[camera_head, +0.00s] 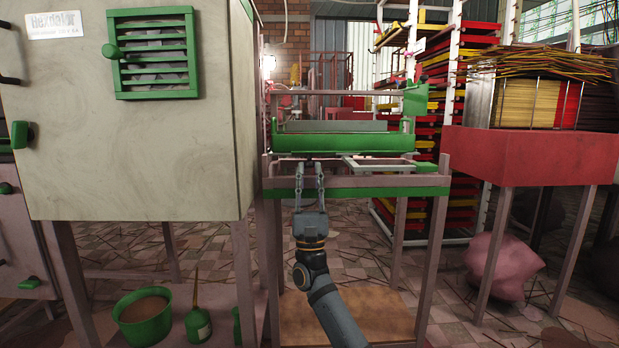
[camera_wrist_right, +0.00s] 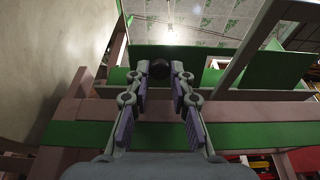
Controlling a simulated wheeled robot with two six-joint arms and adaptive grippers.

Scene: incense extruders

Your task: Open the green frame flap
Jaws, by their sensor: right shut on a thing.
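The green frame flap looks to be the long green panel (camera_head: 345,143) across the machine stand at centre; it lies level in the head view. In the right wrist view, a green panel (camera_wrist_right: 190,54) shows behind the fingertips. My right gripper (camera_head: 309,164) reaches up from below to the front edge under the panel, left of its middle. In the right wrist view the fingertips (camera_wrist_right: 160,74) are closed around a round dark knob (camera_wrist_right: 160,69). How the knob joins the panel is hidden. My left gripper is out of view.
A pale cabinet (camera_head: 120,150) with a green vent stands close at left. The stand's green-edged rail (camera_head: 380,191) runs below the panel, beside a small pale frame (camera_head: 372,162). A red table (camera_head: 530,155) with incense sticks stands at right.

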